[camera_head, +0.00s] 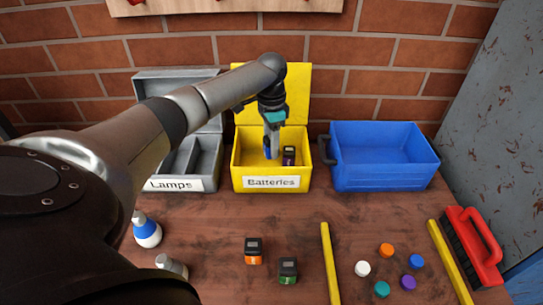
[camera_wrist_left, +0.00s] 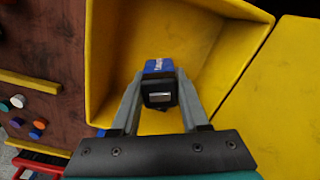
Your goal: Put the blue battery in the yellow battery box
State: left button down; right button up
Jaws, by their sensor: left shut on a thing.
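The yellow battery box (camera_head: 242,165), labelled "Batteries", stands at the back centre with its lid open against the brick wall. My left gripper (camera_head: 271,148) reaches down into its opening. It is shut on the blue battery (camera_wrist_left: 158,66), which sits between the fingers in the left wrist view, with its dark end toward the camera. In the head view only a strip of the blue battery (camera_head: 268,153) shows beside the finger. I cannot tell whether it touches the box floor. A dark battery with a purple band (camera_head: 289,156) is in the box, to the right of the gripper.
The grey Lamps box (camera_head: 207,160) stands left of the yellow box, the blue crate (camera_head: 383,178) right. An orange battery (camera_head: 254,252) and a green battery (camera_head: 288,271) stand on the table. Several coloured caps (camera_head: 386,250) lie between yellow bars (camera_head: 329,265). A red brush (camera_head: 478,240) is far right.

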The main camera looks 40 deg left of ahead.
pick_arm(q)
jog(key=shift+f, duration=0.65)
notch_tip(320, 180, down, 3)
jog(key=shift+f+b, duration=0.2)
jog(key=shift+b, duration=0.5)
jog(key=shift+w+f, duration=0.1)
jog(key=shift+f, duration=0.3)
jog(key=c, duration=0.8)
grip_release()
jog(key=o, duration=0.4)
pick_arm(e)
jog(key=shift+w+d+f, duration=0.7)
jog(key=shift+w+f, duration=0.05)
